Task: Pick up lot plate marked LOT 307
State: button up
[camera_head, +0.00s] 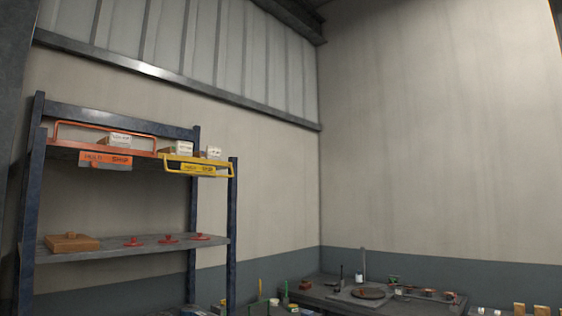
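I cannot make out a plate marked LOT 307 in this view. On the shelf rack (232,240) at the left, an orange-framed tray (95,147) and a yellow-framed tray (180,160) stand on the upper shelf. Small boxes with white labels (119,139) stand in them; their writing is too small to read. Signs hang on the front of both trays. My gripper is not in view.
More small blocks (519,309) show at bottom right.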

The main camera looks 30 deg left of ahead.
aim_at(213, 153)
jog(key=z, duration=0.15)
jog(key=i, duration=1.35)
jog(key=u, duration=1)
jog(key=i, duration=0.75)
jog(key=u, duration=0.85)
